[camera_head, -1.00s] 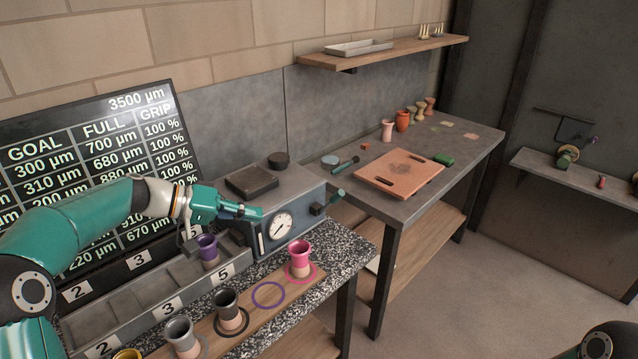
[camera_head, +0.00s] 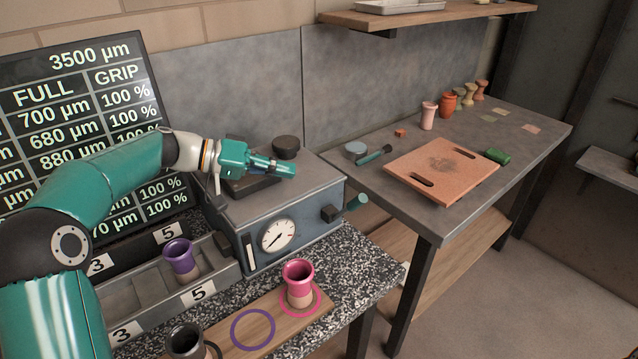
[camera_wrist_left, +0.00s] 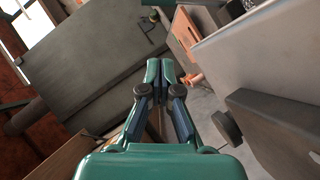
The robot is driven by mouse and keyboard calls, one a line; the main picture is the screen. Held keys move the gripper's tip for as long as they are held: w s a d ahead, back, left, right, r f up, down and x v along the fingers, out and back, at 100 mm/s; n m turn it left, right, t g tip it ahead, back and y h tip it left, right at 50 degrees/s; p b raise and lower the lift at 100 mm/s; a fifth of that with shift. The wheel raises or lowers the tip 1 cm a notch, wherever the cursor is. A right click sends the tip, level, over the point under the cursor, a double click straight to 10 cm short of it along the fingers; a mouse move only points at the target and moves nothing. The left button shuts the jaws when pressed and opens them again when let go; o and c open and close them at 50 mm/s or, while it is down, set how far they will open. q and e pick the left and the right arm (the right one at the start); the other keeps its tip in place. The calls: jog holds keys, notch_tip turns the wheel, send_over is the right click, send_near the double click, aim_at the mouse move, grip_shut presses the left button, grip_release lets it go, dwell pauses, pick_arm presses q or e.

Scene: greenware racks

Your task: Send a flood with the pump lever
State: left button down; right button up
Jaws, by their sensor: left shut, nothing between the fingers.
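A blue-grey pump box (camera_head: 237,240) with a round white dial (camera_head: 279,236) stands on the speckled counter. The pump lever (camera_head: 357,203), with a teal grip, sticks out from the box's right side, near a black block. My left gripper (camera_head: 293,170) is shut and empty. It appears above the box top, pointing right, up and left of the lever and apart from it. In the left wrist view the closed fingers (camera_wrist_left: 166,68) point away over the room, and the lever cannot be made out there. My right gripper is not in view.
A dark slab (camera_head: 250,184) and a black knob (camera_head: 286,147) sit on the box. In front are a purple cup (camera_head: 180,260) in a numbered tray and a pink cup (camera_head: 299,284) on a wooden board. A second table (camera_head: 440,223) stands at right.

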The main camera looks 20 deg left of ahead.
aim_at(348, 209)
pick_arm(q)
jog(key=shift+w+d, duration=0.15)
jog(key=shift+d, duration=0.25)
jog(key=w+d+f+p, duration=0.2)
jog(key=d+f, duration=0.3)
jog(key=d, duration=0.5)
jog(key=shift+w+d+p, duration=0.15)
jog(key=shift+w+p, duration=0.15)
jog(key=shift+p, duration=0.15)
jog(key=shift+f, duration=0.1)
jog(key=d+f+m+y+b, duration=0.1)
jog(key=b, duration=0.3)
jog(key=s+d+f+m+y+b, duration=0.1)
jog(key=b, duration=0.3)
jog(key=s+d+f+m+t+y+b, duration=0.1)
jog(key=b, duration=0.3)
jog(key=shift+s+d, duration=0.25)
jog(key=shift+d, duration=0.15)
